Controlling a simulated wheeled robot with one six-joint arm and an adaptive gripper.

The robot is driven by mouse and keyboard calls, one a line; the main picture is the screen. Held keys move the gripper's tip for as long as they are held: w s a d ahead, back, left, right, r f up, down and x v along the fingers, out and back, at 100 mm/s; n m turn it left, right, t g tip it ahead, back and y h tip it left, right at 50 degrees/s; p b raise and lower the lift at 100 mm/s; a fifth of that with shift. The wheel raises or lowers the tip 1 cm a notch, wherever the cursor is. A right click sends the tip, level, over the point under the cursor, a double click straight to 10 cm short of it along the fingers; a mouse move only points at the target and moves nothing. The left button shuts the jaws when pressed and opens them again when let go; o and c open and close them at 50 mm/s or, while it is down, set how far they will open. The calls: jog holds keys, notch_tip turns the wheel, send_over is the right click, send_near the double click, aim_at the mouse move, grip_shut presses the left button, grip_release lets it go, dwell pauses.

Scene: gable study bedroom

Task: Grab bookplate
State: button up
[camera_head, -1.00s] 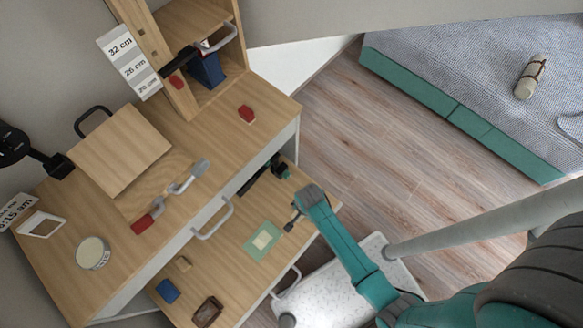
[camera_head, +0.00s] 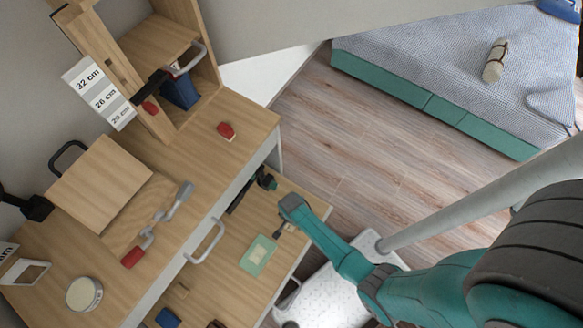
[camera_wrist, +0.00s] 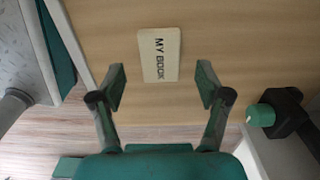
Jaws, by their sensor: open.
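The bookplate (camera_wrist: 158,55) is a small cream rectangular plate lettered "MY BOOK". In the wrist view it lies on a light wood surface, just beyond and between my two fingertips. My gripper (camera_wrist: 161,80) is open, with one green finger to each side and nothing between them. In the head view my gripper (camera_head: 283,228) is over the open drawer (camera_head: 225,275), near its right end. I cannot clearly pick out the bookplate there; my gripper may hide it.
A green card with a pale centre (camera_head: 258,254) lies in the drawer. A black-and-green object (camera_wrist: 275,113) is right of my gripper in the wrist view. The desk (camera_head: 170,235) stands left; a white speckled surface (camera_head: 335,295) lies below my arm. Floor (camera_head: 345,150) is clear.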

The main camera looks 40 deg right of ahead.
jog(key=shift+f, duration=1.3)
jog(key=c, duration=1.2)
